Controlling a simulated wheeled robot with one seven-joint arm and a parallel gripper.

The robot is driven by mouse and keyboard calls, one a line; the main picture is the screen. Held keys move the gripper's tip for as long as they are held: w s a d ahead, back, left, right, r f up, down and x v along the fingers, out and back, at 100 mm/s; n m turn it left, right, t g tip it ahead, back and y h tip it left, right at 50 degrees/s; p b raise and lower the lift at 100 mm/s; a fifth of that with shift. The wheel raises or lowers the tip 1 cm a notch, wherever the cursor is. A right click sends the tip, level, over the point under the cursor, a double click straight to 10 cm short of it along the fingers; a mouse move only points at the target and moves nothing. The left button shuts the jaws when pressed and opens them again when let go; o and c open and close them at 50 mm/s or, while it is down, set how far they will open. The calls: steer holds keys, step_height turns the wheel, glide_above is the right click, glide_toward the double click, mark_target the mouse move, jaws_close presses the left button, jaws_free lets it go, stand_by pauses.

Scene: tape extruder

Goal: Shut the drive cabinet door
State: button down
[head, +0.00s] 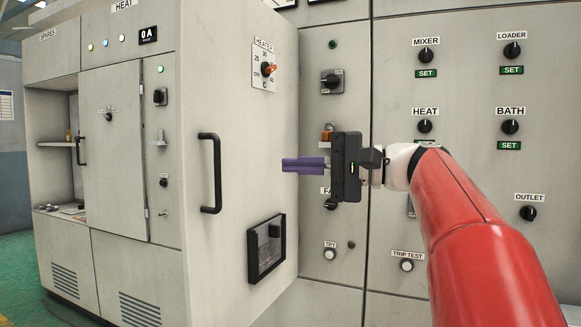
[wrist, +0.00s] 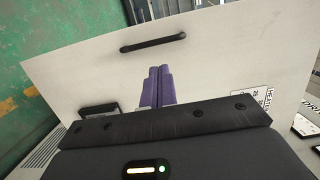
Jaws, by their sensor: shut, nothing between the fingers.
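A large cream door-like panel (head: 235,110) stands out at an angle from the control wall, left of centre in the head view. I take it for the drive cabinet door, though no label naming it is readable. It carries a black bar handle (head: 210,172), a heater dial (head: 266,69) and a small dark window (head: 266,248). The panel (wrist: 215,70) and its handle (wrist: 153,43) also show in the wrist view. My gripper (head: 284,164) is shut and empty, its purple fingers (wrist: 160,70) pointing at the panel's face, right of the handle. Whether they touch it is unclear.
The control wall (head: 465,80) with several knobs and buttons is behind my arm at right. At left stands a cream cabinet (head: 110,90) with an open shelf recess (head: 55,135). Green floor (head: 16,260) shows at far left and beyond the panel in the wrist view.

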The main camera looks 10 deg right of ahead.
steer(key=x, duration=1.1)
steer(key=shift+a+p, duration=0.3)
steer(key=shift+p, duration=0.15)
steer(key=shift+f, duration=0.15)
